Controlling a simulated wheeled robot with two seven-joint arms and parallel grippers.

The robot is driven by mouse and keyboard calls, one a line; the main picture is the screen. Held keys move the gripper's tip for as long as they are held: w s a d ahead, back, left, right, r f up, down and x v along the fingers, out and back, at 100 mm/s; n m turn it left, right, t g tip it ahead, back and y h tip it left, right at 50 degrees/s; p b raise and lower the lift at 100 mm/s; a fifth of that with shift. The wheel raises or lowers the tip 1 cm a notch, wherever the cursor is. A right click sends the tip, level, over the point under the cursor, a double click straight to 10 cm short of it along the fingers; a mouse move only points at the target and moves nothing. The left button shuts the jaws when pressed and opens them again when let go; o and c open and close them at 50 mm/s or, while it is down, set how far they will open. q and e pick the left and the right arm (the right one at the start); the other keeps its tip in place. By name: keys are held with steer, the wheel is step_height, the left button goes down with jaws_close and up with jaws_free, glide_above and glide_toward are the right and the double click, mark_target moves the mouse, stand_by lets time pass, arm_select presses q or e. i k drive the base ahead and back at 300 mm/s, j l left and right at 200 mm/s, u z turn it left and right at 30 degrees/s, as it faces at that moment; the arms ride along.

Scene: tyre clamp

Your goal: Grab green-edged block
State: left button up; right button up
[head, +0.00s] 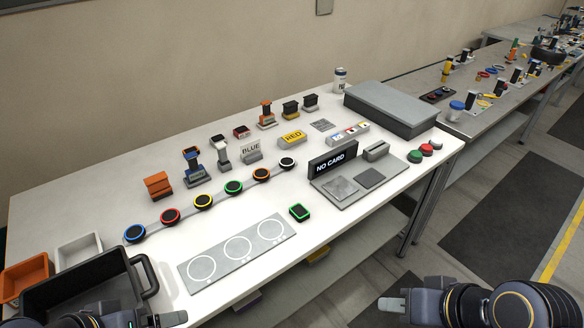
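The green-edged block (300,213) is a small dark block with a bright green rim. It lies on the white table (330,232) near the front edge, just right of the grey plate with three white circles (238,252). My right gripper (392,304) is at the bottom right, in front of the table and well away from the block, pointing left. My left gripper (172,319) is at the bottom left edge, mostly cut off, beside the dark bin. Neither gripper touches the block. I cannot make out the gap between the fingers of either one.
A row of coloured-ring discs (203,201) runs behind the plate. A NO CARD sign (333,161) on a grey base stands right of the block. A dark bin (80,290) is at the front left. Buttons (415,156) sit at the right edge. The table around the block is clear.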

mark_target(297, 210)
steer(key=i+l+u, duration=0.1)
steer(key=u, duration=0.35)
steer(key=i+l+u, duration=0.2)
steer(key=u, duration=0.25)
